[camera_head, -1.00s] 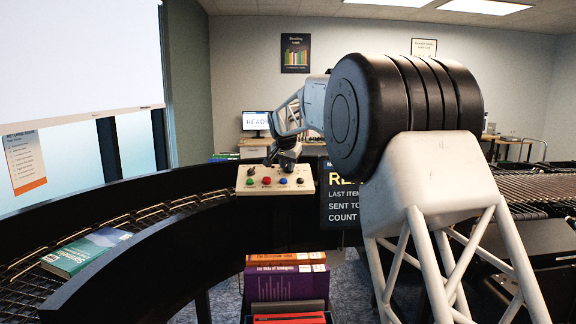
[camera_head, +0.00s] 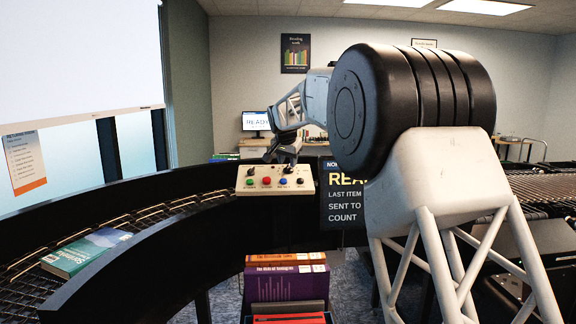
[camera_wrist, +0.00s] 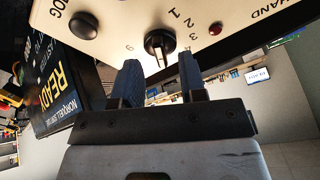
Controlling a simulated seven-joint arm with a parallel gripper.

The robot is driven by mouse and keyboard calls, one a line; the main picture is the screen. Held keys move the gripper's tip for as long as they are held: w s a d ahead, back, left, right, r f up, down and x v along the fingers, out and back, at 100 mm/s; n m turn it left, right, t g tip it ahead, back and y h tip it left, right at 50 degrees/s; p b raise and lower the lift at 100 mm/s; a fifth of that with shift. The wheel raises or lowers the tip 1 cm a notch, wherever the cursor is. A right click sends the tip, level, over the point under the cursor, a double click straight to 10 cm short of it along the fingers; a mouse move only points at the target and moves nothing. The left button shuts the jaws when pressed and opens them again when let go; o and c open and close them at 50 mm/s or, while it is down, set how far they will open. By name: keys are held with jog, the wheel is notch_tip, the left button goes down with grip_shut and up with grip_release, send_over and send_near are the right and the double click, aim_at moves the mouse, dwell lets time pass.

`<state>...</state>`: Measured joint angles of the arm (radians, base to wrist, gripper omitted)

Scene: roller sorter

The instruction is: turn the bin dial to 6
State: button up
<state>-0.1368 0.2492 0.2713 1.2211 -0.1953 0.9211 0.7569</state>
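The bin dial (camera_wrist: 158,45) is a black knob with a white mark on a cream control panel (camera_head: 242,187). In the wrist view the white mark is on the side toward my gripper, and numerals 1, 2 and 3 curve along its right side. A numeral to its left looks like 6 or 9. My gripper (camera_wrist: 161,76) is open, with one finger to each side below the dial; the fingertips appear short of the knob, and contact cannot be told. In the head view my gripper (camera_head: 283,153) is just above the panel's right half.
The panel also has a black knob (camera_wrist: 83,25), a red light (camera_wrist: 215,28) and several coloured buttons. A dark READY display (camera_head: 342,205) stands right of the panel. A curved conveyor with a green book (camera_head: 85,252) runs left; stacked books (camera_head: 285,285) stand in front.

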jog(key=shift+v, duration=2.55)
jog(key=shift+s, duration=0.1)
jog(key=s+d+f+n+g, duration=0.15)
jog(key=s+d, duration=0.25)
jog(key=s, duration=1.2)
jog(key=s+d+f+n, duration=0.2)
jog(key=s+d, duration=0.2)
jog(key=s, duration=1.2)
jog(key=s+d+f, duration=0.1)
jog(key=s+f, duration=0.5)
jog(key=s, duration=0.5)
jog(key=s+d+f+n+g, duration=0.1)
jog(key=s+f, duration=0.5)
jog(key=s, duration=0.6)
jog(key=s+d+f+n, duration=0.1)
jog(key=s+f, duration=0.4)
jog(key=s, duration=0.7)
jog(key=shift+d+f+g+y, duration=0.35)
jog(key=shift+f+y, duration=0.05)
